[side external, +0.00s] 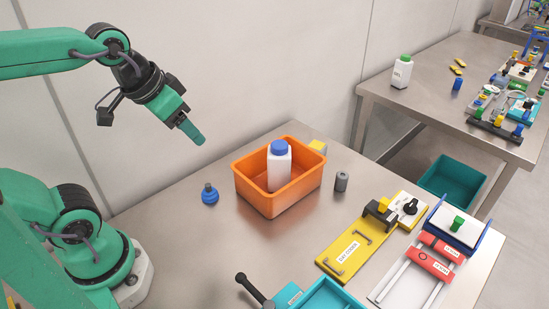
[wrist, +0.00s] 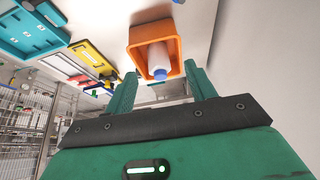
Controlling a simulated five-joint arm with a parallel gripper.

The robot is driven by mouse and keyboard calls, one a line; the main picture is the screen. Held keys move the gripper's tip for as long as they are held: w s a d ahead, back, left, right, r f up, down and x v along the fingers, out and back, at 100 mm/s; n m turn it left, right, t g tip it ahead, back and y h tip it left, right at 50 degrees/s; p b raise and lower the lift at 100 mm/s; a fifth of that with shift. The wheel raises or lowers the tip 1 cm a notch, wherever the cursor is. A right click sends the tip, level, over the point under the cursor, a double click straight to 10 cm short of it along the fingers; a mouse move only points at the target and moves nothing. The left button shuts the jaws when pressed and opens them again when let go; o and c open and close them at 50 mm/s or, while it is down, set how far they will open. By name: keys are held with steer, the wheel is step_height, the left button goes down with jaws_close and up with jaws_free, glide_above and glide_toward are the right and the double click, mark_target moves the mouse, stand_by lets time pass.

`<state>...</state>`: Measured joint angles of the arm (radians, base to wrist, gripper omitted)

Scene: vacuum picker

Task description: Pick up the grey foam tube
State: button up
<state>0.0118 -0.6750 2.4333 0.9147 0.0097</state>
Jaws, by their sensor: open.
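The grey foam tube (side external: 341,181) stands upright on the metal table, just right of the orange bin, in the side view. It has a dark opening on top. I cannot make it out in the wrist view. My gripper (side external: 198,139) is in the air, up and left of the orange bin and well apart from the tube. In the wrist view my gripper (wrist: 162,85) has its two green fingers spread, with nothing held between them.
The orange bin (side external: 262,204) holds a white bottle (side external: 280,167) with a blue cap. A blue knobbed piece (side external: 210,194) stands left of it. A yellow fixture (side external: 340,257) and a teal tray (side external: 330,298) lie nearer the front.

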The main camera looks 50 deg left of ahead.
steer(key=w+d+r+m+g, duration=0.1)
steer(key=w+d+r+g, duration=0.15)
steer(key=w, duration=0.85)
steer(key=m+g, duration=0.3)
steer(key=m, duration=0.1)
glide_above(343, 174)
steer(key=f, duration=1.8)
steer(key=shift+a, duration=0.2)
steer(key=shift+w+d+f, duration=0.1)
steer(key=shift+d+f, duration=0.05)
steer(key=shift+f, duration=0.15)
steer(key=shift+f, duration=0.1)
steer(key=shift+f, duration=1.2)
steer(key=shift+f, duration=0.1)
steer(key=shift+s+f, duration=0.2)
steer(key=shift+f, duration=2.3)
